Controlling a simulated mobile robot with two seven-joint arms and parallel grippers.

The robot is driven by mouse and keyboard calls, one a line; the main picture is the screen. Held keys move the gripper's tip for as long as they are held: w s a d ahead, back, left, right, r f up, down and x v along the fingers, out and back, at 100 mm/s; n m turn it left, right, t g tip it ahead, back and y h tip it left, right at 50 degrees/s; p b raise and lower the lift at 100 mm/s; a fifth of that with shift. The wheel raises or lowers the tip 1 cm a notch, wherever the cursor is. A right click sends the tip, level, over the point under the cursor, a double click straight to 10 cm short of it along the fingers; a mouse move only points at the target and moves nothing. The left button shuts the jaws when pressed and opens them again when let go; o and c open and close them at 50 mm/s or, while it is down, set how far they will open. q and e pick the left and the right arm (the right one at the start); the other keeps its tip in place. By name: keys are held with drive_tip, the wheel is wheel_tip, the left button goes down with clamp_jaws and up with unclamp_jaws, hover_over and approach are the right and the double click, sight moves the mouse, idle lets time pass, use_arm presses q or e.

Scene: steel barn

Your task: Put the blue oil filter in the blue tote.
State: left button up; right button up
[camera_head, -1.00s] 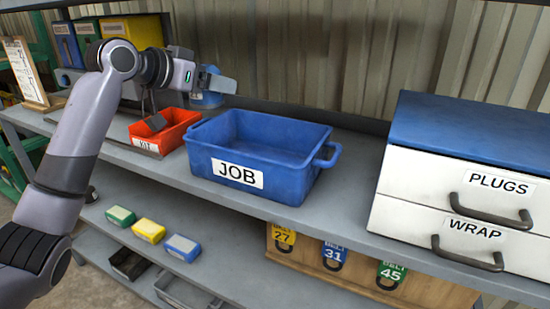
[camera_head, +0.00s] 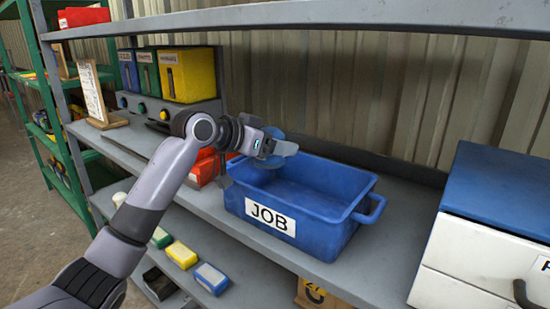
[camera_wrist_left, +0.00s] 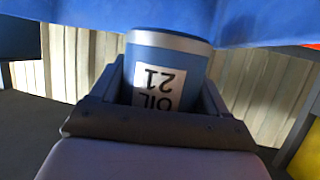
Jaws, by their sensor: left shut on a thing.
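The blue oil filter (camera_head: 268,139) is gripped by my left gripper (camera_head: 284,150), over the left back part of the blue tote. In the left wrist view the filter (camera_wrist_left: 150,58) sits between the fingers, its white "OIL 21" label upside down. The blue tote (camera_head: 242,203), labelled "JOB", stands on the grey shelf, and what I see of its inside is bare. A blue surface, likely the tote (camera_wrist_left: 90,12), fills the top of the wrist view close to the filter. My right gripper is not in view.
A red bin (camera_head: 203,170) stands close left of the tote, partly behind my arm. A white drawer cabinet with a blue top (camera_head: 500,185) is at the right. Blue, green and yellow boxes (camera_head: 187,72) stand further back left. A shelf beam (camera_head: 300,17) crosses above.

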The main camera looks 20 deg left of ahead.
sight(274, 161)
use_arm(q)
drive_tip(key=shift+f, duration=1.5)
drive_tip(key=shift+f, duration=0.6)
drive_tip(key=o, duration=1.2)
drive_tip(key=shift+r, duration=0.5)
drive_tip(key=b+v, duration=0.1)
drive_tip(key=v, duration=1.1)
drive_tip(key=shift+r, duration=0.1)
